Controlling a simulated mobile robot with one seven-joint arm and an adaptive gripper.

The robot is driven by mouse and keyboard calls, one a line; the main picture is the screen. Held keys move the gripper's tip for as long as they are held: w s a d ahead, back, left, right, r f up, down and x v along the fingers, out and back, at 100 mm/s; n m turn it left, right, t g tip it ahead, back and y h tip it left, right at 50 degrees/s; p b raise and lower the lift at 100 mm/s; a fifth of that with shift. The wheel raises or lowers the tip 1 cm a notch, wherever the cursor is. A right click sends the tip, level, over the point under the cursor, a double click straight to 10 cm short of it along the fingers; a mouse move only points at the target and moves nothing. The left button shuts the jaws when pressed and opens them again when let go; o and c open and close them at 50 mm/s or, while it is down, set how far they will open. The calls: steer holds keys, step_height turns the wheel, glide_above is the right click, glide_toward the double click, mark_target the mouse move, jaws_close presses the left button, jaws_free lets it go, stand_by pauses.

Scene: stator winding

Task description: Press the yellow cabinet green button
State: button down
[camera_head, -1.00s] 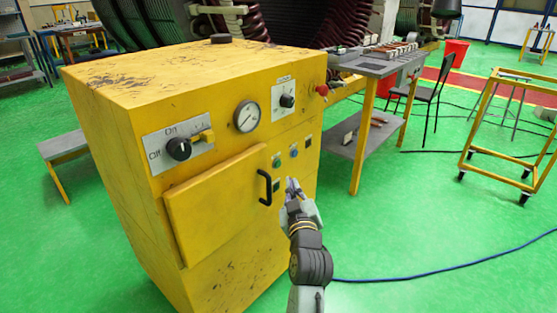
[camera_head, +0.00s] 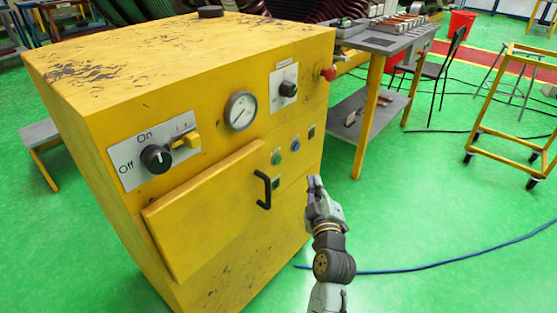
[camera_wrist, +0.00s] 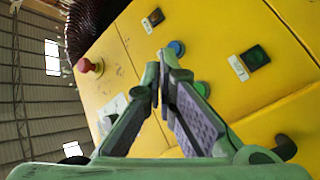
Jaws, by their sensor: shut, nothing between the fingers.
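The yellow cabinet (camera_head: 245,262) stands on the left of the head view, its control face toward me. The green button (camera_head: 276,158) is on that face, above and right of the black door handle (camera_head: 263,190), with the blue button (camera_head: 295,145) to its upper right. My gripper (camera_head: 313,183) is shut and empty, below and right of the green button and apart from it in the picture. In the wrist view, the green button (camera_wrist: 202,89) shows just right of my fingertips (camera_wrist: 160,68), partly covered by a finger. The blue button (camera_wrist: 177,47) is above it.
A red knob (camera_head: 329,73), a gauge (camera_head: 241,110) and a rotary switch (camera_head: 157,158) stick out of the cabinet face. A grey workbench (camera_head: 385,42) stands behind it on the right.

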mark_target(277, 160)
steer(key=w+a+p, duration=0.2)
steer(key=w+a, duration=0.3)
steer(key=a, duration=0.2)
steer(key=shift+w+p, duration=0.15)
steer(key=shift+p, duration=0.15)
steer(key=shift+a, duration=0.2)
stand_by(1.2)
steer(key=shift+w+a, duration=0.25)
steer(key=shift+w+a, duration=0.2)
steer(key=shift+a, duration=0.1)
stand_by(0.7)
stand_by(0.3)
steer(key=shift+s+d+b, duration=0.45)
steer(key=shift+s+d, duration=0.05)
steer(key=shift+d, duration=0.1)
steer(key=shift+d, duration=0.1)
